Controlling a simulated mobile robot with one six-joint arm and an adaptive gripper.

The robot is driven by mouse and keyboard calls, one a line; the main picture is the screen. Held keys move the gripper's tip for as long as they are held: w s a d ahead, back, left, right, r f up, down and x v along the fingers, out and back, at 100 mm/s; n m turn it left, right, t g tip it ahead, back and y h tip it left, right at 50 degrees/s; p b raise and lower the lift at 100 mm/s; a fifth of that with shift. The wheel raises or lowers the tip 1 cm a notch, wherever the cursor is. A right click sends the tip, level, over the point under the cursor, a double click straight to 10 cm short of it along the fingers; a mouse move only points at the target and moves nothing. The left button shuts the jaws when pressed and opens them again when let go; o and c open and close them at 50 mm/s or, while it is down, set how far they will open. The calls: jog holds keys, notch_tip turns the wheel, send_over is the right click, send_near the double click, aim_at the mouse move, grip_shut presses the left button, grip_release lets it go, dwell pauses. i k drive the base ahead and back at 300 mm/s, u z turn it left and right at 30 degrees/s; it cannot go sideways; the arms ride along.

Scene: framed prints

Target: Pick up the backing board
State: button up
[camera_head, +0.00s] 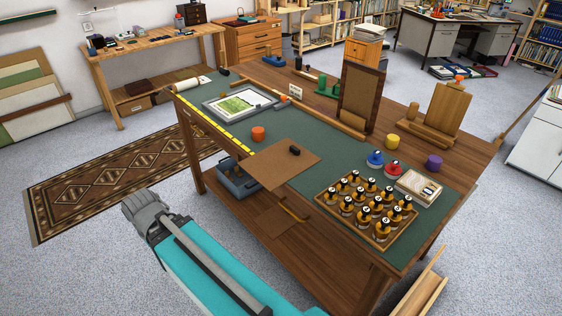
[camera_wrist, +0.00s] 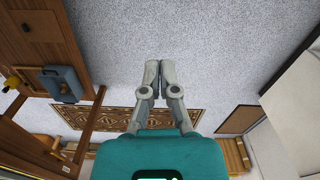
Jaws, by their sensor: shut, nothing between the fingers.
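The backing board appears to be the thin flat brown panel (camera_head: 280,165) on the green-topped worktable in the head view. It lies flat and its near corner juts past the table's front edge. A small black object (camera_head: 294,150) sits on it. My gripper (camera_wrist: 160,64) shows in the wrist view with its two grey fingers together and nothing between them. It is over the floor, off the table's front side and apart from the board.
A blue-grey box (camera_head: 238,180) sits below. A patterned rug (camera_head: 110,183) lies on open floor at left.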

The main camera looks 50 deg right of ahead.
aim_at(274, 166)
jog(key=z, duration=0.4)
jog(key=k, duration=0.25)
jog(key=z, duration=0.55)
